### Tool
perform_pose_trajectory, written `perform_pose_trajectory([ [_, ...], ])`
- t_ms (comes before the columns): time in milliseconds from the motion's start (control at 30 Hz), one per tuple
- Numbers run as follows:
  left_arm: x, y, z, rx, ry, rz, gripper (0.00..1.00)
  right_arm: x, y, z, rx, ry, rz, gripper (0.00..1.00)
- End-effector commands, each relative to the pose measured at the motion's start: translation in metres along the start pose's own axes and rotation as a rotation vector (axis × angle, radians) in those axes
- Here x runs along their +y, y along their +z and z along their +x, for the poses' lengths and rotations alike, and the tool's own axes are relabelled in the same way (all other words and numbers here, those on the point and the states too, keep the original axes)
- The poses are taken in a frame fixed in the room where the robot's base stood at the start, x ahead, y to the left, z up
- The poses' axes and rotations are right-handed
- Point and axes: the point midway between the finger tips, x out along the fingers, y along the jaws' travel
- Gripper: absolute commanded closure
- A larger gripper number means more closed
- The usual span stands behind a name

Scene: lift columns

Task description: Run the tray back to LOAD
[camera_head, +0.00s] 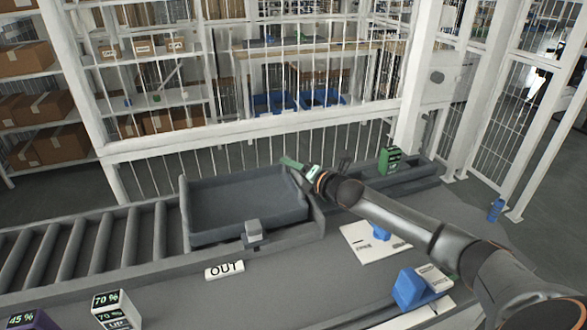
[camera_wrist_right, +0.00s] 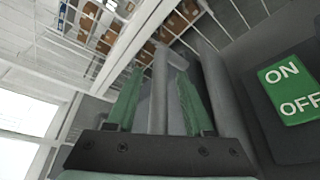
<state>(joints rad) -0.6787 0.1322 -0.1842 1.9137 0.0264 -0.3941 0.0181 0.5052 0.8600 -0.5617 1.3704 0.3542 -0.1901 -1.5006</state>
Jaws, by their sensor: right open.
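The grey open tray (camera_head: 245,200) sits at the right end of the roller conveyor (camera_head: 85,250), and it looks empty. My right gripper (camera_head: 288,163) is at the tray's far right corner. In the right wrist view its two green fingers (camera_wrist_right: 157,85) are apart, with a grey upright wall or edge between them. I cannot tell whether they touch it. No LOAD label is legible. My left gripper is not in view.
A small grey block (camera_head: 253,234) stands on the near rail before the tray. A green ON/OFF box (camera_head: 389,160) is right of the gripper, large in the right wrist view (camera_wrist_right: 290,88). Blue pieces (camera_head: 408,288) and percent-marked blocks (camera_head: 116,308) stand in front. The left rollers are clear.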

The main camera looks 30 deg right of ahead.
Motion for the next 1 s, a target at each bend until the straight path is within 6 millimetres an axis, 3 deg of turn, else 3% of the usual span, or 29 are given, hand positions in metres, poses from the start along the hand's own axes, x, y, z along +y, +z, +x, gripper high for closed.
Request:
perform_pose_trajectory([
  [100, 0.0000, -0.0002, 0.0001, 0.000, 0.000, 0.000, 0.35, -0.0002, -0.0002, -0.0001, 0.000, 0.000, 0.000, 0.49],
  [567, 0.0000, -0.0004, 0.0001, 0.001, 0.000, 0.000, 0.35, -0.0004, 0.0000, -0.0004, 0.000, -0.001, 0.000, 1.00],
  [1000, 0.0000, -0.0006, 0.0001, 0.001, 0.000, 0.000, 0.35, -0.0005, 0.0001, -0.0004, 0.000, -0.001, -0.001, 1.00],
])
